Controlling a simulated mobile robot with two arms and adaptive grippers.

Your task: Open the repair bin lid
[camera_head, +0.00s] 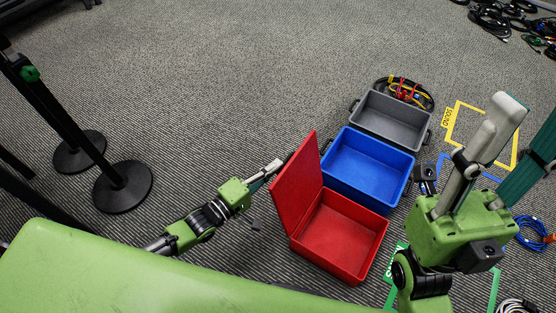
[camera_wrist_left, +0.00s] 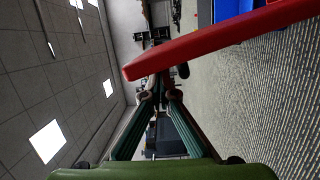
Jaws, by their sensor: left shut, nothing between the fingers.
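The red bin (camera_head: 337,232) stands on the carpet at the near end of a row of bins. Its red lid (camera_head: 298,185) stands up at the bin's left side, and the bin's empty inside shows. My left gripper (camera_head: 276,166) is shut and empty at the outer left face of the lid, near its upper edge; I cannot tell whether it touches. In the left wrist view the lid (camera_wrist_left: 215,43) crosses above the fingertips (camera_wrist_left: 155,82). My right gripper (camera_head: 500,125) is at the right of the head view, away from the lid; its jaw opening is unclear.
An empty blue bin (camera_head: 368,170) and a grey bin (camera_head: 392,121) continue the row. Coiled cables (camera_head: 405,90) lie behind the grey bin. A blue cable (camera_head: 530,232) lies at the right. Black posts with round bases (camera_head: 123,188) stand at the left. Carpet between them is free.

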